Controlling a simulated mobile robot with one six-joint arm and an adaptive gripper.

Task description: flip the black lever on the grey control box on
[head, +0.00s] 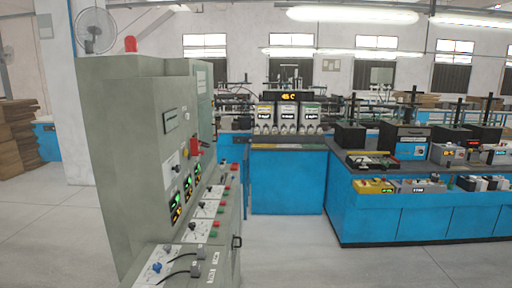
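A tall grey-green control cabinet (125,160) stands close by on the left, with its panel side facing right and seen at a steep angle. A black handle (237,242) shows on the cabinet's lower front. My gripper is not in view.
The cabinet's sloping desk (190,235) juts out with knobs, cables and red and green buttons. Blue workbenches (285,183) with battery equipment stand behind and to the right. The grey floor (300,262) in front is clear. A fan (95,30) hangs behind the cabinet.

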